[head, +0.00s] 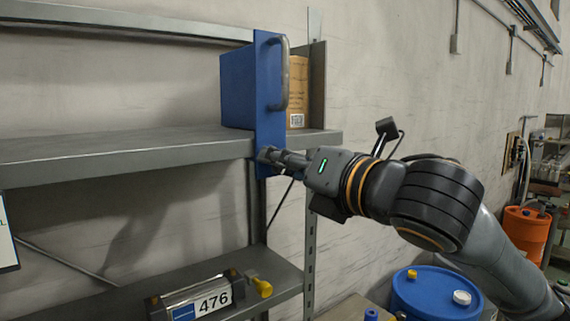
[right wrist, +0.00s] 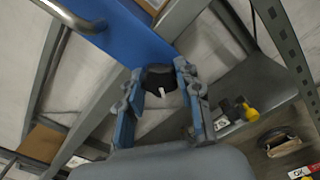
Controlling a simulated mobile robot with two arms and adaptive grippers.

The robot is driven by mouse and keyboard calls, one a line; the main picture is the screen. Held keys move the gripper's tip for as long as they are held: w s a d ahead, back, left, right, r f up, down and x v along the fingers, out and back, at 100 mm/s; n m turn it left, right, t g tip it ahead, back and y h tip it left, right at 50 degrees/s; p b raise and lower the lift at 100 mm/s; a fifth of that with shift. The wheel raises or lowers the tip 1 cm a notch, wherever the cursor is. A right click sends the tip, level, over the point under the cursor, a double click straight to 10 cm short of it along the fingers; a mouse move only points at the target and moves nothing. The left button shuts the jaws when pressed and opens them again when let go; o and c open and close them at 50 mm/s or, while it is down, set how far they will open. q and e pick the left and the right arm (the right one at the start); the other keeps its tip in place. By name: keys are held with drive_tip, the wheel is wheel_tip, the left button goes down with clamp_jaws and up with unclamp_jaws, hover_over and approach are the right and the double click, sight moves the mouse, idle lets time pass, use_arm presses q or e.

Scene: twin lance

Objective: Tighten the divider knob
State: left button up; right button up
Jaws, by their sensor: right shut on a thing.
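The blue divider (head: 268,92) stands upright at the end of the upper grey shelf, with a grey bar handle (head: 279,72) on its front. In the right wrist view the divider's blue panel (right wrist: 135,32) shows at the top. The black knob (right wrist: 158,78) with a white pointer mark sits at the panel's lower end. My right gripper (head: 270,156) reaches in from the right at that lower end. In the right wrist view my right gripper's fingers (right wrist: 160,84) are on either side of the knob, shut on it. The gripper mostly hides the knob in the head view. My left gripper is not in view.
A brown carton (head: 298,85) stands behind the divider on the upper shelf (head: 120,155). Blue (head: 435,295) and orange (head: 524,235) drums stand at the right.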

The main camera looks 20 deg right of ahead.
drive_tip(key=m, duration=1.4)
drive_tip(key=shift+m, duration=0.3)
drive_tip(key=m, duration=0.3)
drive_tip(key=shift+m, duration=0.3)
drive_tip(key=m, duration=0.3)
drive_tip(key=shift+m, duration=0.4)
drive_tip(key=m, duration=0.3)
drive_tip(key=shift+b, duration=0.35)
drive_tip(key=shift+m, duration=2.1)
